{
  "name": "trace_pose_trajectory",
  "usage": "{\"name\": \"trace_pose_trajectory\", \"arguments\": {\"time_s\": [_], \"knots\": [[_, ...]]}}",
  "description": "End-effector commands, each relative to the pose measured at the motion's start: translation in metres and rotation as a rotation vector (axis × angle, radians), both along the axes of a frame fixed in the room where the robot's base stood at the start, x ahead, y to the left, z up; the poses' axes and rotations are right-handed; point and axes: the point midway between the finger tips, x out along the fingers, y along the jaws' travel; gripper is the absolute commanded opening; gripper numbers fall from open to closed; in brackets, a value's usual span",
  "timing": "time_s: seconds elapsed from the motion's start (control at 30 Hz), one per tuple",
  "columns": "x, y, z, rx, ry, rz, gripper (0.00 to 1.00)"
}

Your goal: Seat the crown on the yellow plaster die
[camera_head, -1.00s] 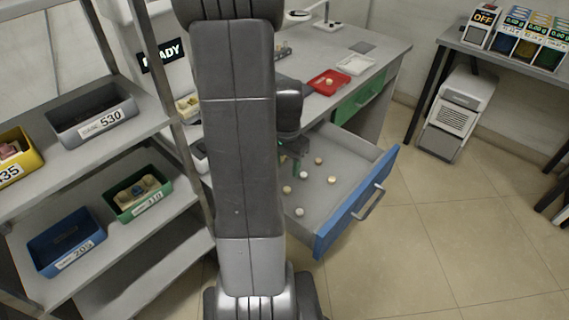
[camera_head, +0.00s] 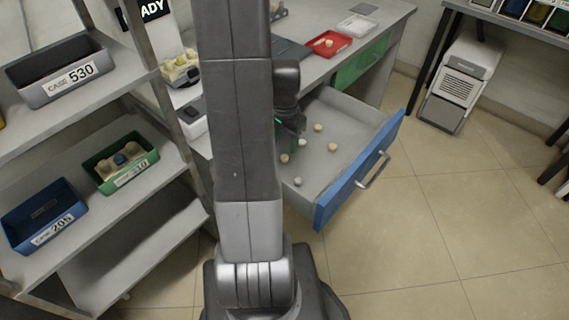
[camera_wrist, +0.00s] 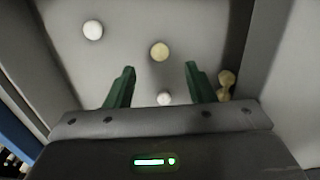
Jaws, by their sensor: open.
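My gripper (camera_wrist: 160,72) is open in the wrist view, with its green fingers spread over the drawer floor. A cream round piece (camera_wrist: 160,51) shows beyond and between the fingertips, and a small white piece (camera_wrist: 165,99) shows between the fingers. Another white piece (camera_wrist: 93,30) lies at upper left, and tan pieces (camera_wrist: 226,85) lie at the right. Nothing is held. I cannot tell which piece is the crown. In the head view, a yellowish plaster model (camera_head: 180,69) stands left of my arm; whether it bears the task's die is unclear. My gripper is partly hidden there.
The blue-fronted drawer (camera_head: 325,213) is pulled open. A red tray (camera_head: 318,50) with a small piece and a white tray (camera_head: 346,27) sit on the bench. Shelf bins stand at left: grey (camera_head: 35,92), green (camera_head: 148,172), blue (camera_head: 70,232).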

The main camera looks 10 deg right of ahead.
Motion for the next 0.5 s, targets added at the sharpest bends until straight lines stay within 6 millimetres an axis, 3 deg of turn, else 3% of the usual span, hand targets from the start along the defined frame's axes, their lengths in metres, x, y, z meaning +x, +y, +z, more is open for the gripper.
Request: {"name": "trace_pose_trajectory", "arguments": {"time_s": [0.27,0.5], "knots": [[0.0,0.0,-0.017,0.0,0.0,0.0,0.49],[0.0,0.0,-0.049,0.0,0.001,0.0,0.49]]}}
